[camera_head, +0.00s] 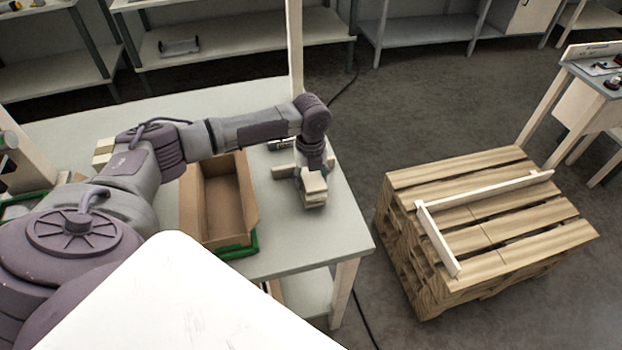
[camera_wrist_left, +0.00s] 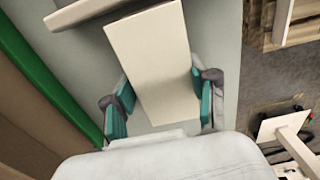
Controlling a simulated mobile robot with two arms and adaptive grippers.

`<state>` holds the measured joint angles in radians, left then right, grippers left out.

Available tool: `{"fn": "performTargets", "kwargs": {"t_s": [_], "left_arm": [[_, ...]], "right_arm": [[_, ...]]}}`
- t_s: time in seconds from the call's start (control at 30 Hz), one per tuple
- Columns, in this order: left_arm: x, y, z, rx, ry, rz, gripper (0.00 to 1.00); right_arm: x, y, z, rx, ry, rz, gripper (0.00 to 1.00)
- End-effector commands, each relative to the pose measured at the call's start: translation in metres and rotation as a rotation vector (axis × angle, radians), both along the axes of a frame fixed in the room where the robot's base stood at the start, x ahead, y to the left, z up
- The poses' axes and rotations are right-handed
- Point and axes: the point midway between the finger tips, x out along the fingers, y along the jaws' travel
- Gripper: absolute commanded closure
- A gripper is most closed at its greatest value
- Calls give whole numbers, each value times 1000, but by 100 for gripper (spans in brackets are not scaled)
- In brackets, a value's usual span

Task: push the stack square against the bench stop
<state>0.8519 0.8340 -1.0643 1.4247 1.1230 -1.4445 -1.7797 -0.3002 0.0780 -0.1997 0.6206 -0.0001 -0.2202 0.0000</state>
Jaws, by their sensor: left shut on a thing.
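The stack (camera_head: 314,186) is a small pale cream block with layers showing at its side, on the grey bench (camera_head: 345,222) near its right edge. My left gripper (camera_head: 311,176) reaches down over it from behind and is shut on it. In the left wrist view, the teal fingers of my left gripper (camera_wrist_left: 163,100) lie on both sides of the stack's pale rectangular top (camera_wrist_left: 150,50). A pale bar (camera_head: 283,172), seemingly the bench stop, lies beside the stack; it also shows in the left wrist view (camera_wrist_left: 95,10). Whether they touch is unclear. My right gripper is out of view.
An open cardboard box (camera_head: 222,205) stands left of the stack, with a green edge (camera_head: 240,250) under it. A pale upright post (camera_head: 295,50) rises at the bench's back. A wooden pallet stack (camera_head: 490,215) with white bars stands on the floor at right.

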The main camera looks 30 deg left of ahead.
Motion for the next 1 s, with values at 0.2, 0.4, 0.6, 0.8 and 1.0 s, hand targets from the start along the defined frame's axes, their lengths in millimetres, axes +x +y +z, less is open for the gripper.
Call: {"fn": "performTargets", "kwargs": {"t_s": [0.2, 0.4, 0.6, 0.8, 1.0], "left_arm": [[3, 2, 0, -1, -1, -1, 77], [5, 5, 0, -1, -1, -1, 77], [6, 7, 0, -1, -1, 0, 77], [8, 9, 0, -1, -1, 0, 77], [10, 11, 0, -1, -1, -1, 77]], "right_arm": [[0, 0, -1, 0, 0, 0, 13], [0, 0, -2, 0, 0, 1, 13], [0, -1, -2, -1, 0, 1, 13], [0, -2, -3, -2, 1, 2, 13], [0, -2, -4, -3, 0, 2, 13]]}}
